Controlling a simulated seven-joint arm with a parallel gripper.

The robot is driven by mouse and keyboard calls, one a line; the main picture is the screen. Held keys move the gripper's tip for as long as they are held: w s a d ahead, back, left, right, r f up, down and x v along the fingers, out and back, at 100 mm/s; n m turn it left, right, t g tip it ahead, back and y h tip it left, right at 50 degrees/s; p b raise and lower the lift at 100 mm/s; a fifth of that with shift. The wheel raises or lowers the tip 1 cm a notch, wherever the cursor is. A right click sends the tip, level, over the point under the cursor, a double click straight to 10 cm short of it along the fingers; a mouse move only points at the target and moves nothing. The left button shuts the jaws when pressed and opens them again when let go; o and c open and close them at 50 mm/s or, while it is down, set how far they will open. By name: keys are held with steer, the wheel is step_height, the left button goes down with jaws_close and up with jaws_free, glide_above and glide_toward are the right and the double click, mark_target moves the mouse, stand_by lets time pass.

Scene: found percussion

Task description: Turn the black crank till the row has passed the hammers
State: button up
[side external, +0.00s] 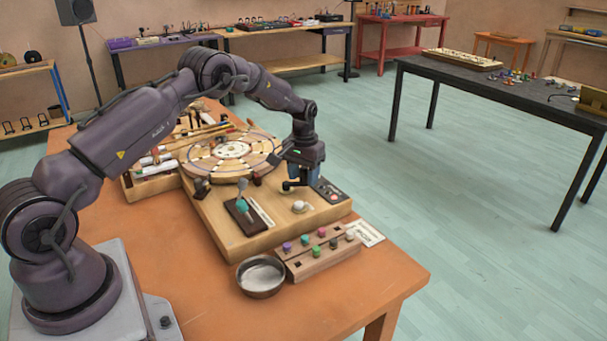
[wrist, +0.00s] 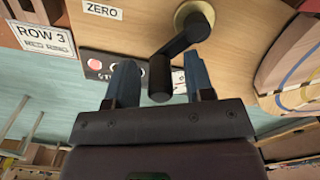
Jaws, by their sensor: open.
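The black crank (wrist: 180,48) shows in the wrist view, its arm running from a pale brass-like hub at the top down to a dark knob (wrist: 160,76). My gripper (wrist: 160,85) is open, with one blue finger on each side of the knob; I cannot tell whether either finger touches it. In the side view my gripper (side external: 302,180) points down over the right part of the wooden board, and a bit of the black crank (side external: 288,186) shows beside it. The round wooden disc (side external: 215,172) with rings of marks lies behind. The hammers are too small to make out surely.
A dark panel (wrist: 96,64) with a red button is partly behind my fingers. A "ROW 3" card (wrist: 43,40) and a "ZERO" label (wrist: 102,11) are near. A metal bowl (side external: 261,277) and a wooden block (side external: 322,262) with coloured pegs stand at the front.

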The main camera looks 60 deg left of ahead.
mark_target(303, 168)
step_height(303, 168, up, 13)
stand_by(0.4)
stand_by(0.7)
steer(key=s+d+r+m+t, duration=0.1)
steer(key=s+d+r, duration=0.3)
steer(key=s, duration=0.6)
steer(key=s+d+r+m+t, duration=0.2)
steer(key=s+d+r, duration=0.3)
steer(key=s+d, duration=0.4)
steer(key=s+d+r+m+t, duration=0.2)
steer(key=s+d+r, duration=0.3)
steer(key=s, duration=0.7)
steer(key=shift+d+r+t, duration=0.15)
steer(key=shift+d+t, duration=0.15)
steer(key=shift+d, duration=0.8)
steer(key=shift+s, duration=0.1)
